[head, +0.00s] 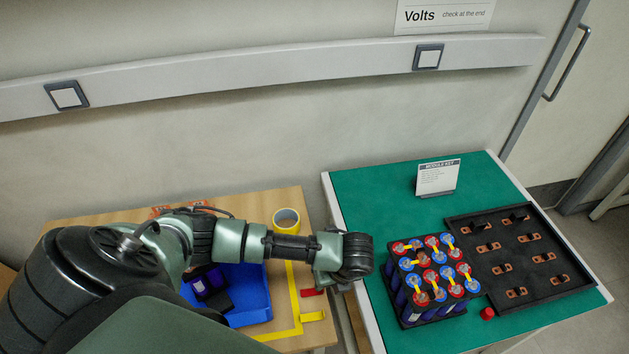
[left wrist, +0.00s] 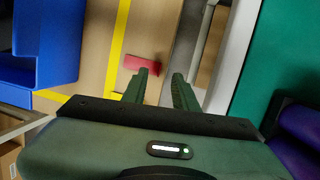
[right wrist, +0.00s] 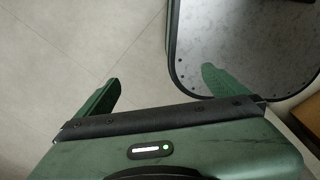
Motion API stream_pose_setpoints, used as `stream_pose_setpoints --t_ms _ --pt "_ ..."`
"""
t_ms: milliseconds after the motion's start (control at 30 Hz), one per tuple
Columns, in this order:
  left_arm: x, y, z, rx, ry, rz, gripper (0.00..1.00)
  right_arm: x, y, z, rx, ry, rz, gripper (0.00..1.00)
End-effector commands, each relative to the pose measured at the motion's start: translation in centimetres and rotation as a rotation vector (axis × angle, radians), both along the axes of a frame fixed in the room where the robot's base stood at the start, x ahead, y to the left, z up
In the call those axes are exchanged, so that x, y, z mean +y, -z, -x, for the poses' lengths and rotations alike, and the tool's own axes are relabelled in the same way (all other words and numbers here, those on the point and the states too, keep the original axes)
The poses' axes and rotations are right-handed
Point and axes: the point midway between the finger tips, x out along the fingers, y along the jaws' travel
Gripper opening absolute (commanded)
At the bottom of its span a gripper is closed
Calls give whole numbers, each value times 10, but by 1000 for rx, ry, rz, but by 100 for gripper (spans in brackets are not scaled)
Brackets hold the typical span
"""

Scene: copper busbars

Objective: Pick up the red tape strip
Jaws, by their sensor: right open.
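The red tape strip (head: 312,292) lies flat near the right edge of the wooden table, to the right of the yellow line. It also shows in the left wrist view (left wrist: 143,64). In the head view my left wrist hides most of the fingers.
A blue bin (head: 256,312) with dark items stands left of the strip. A yellow strip (head: 313,316) lies just nearer. A yellow tape roll (head: 287,221) sits behind. Across a gap, the green table (head: 385,205) holds a battery module (head: 430,322) and a black busbar tray (head: 532,284).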

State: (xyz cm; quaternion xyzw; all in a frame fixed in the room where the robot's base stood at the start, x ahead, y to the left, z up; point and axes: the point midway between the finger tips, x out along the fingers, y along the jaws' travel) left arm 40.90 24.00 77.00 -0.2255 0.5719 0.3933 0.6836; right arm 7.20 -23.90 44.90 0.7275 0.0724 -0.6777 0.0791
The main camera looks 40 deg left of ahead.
Motion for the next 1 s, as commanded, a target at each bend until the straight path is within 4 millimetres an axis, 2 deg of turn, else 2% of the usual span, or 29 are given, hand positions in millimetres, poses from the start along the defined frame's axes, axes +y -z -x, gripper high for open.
stream_pose_setpoints --t_ms 200,333,500,533,600,633,1000 --pt "11 29 0 0 -2 -1 29 5 -6 -10 -14 1 -6 100" --pt "12 35 0 -1 -1 1 29 8 -7 -19 -27 0 -10 100" --pt "12 36 0 -2 0 1 29 8 -7 -20 -28 0 -11 100" --pt "12 36 0 -2 0 1 26 8 -7 -20 -28 0 -11 100" --pt "12 36 0 -2 0 1 6 8 -7 -20 -28 -1 -11 100" --pt "12 36 0 -2 0 1 0 8 -7 -19 -28 -1 -11 100" --pt "12 35 0 -2 0 1 0 5 -6 -15 -21 -2 -7 100"
